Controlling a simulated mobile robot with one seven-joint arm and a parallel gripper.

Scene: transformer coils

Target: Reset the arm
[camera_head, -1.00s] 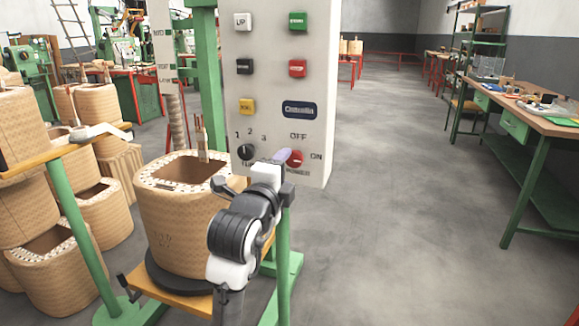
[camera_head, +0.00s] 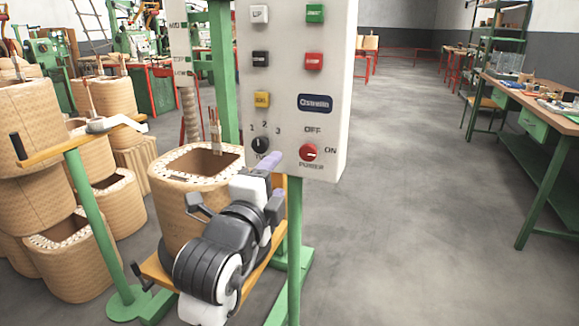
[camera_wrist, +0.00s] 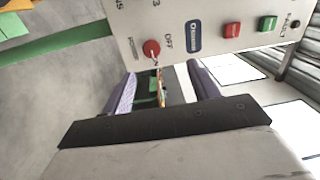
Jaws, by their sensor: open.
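My gripper shows in the wrist view (camera_wrist: 160,92) with its two purple fingers apart and nothing between them. In the head view my gripper (camera_head: 272,176) is just below the white control panel (camera_head: 340,90), in front of the wound coil. The panel carries a red power knob (camera_head: 308,153) beside the OFF and ON labels, and a black 1-2-3 selector (camera_head: 261,145). In the wrist view the red knob (camera_wrist: 151,48) lies above the fingers, apart from them. I cannot tell the exact gap to the panel.
A tan coil (camera_head: 172,200) stands on the yellow platform (camera_head: 152,268) behind my arm. Stacked coils (camera_head: 50,250) and a yellow bar on a green post (camera_head: 88,215) are at left. A workbench (camera_head: 545,118) stands at right. The grey floor (camera_head: 420,220) between is clear.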

